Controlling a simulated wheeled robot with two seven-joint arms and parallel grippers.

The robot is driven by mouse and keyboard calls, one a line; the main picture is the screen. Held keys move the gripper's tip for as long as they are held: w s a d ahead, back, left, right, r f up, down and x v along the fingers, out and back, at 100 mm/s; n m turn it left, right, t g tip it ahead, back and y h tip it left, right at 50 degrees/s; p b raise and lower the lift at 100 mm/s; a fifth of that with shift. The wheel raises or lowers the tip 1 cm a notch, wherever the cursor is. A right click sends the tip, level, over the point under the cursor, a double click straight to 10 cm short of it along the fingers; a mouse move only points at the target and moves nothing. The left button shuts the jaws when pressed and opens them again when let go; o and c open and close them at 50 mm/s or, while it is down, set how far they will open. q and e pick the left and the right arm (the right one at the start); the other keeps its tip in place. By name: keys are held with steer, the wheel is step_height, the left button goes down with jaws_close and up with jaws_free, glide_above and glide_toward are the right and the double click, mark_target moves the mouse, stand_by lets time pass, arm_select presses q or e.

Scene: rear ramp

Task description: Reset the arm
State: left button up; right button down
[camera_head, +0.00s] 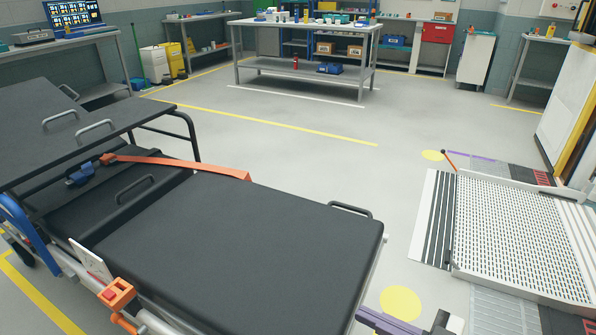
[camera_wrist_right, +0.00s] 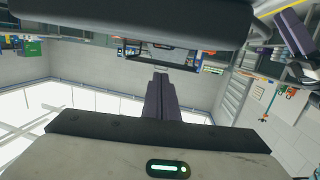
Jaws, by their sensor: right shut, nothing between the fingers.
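My right gripper (camera_head: 447,323) shows only in part at the bottom edge of the head view, right of the stretcher's near end. It is shut and empty, and apart from the stretcher. In the right wrist view, dark and grey parts of my own arm fill much of the picture, with a green light strip low down. No held object shows there. My left gripper is out of view.
A black padded stretcher (camera_head: 240,245) with an orange strap (camera_head: 180,165) fills the lower left. A perforated ramp (camera_head: 520,235) lies at right. A workbench (camera_head: 305,65) stands at the back. Open floor (camera_head: 330,165) lies between them.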

steer(key=s+f+m+g+h+p, duration=0.1)
steer(key=s+f+m+g+h, duration=0.1)
steer(key=s+f+m+h, duration=0.6)
steer(key=s+f+h, duration=0.2)
steer(key=s+f, duration=0.3)
steer(key=f, duration=0.3)
steer(key=shift+s+f, duration=0.2)
steer(key=shift+s, duration=0.2)
steer(key=shift+a, duration=0.1)
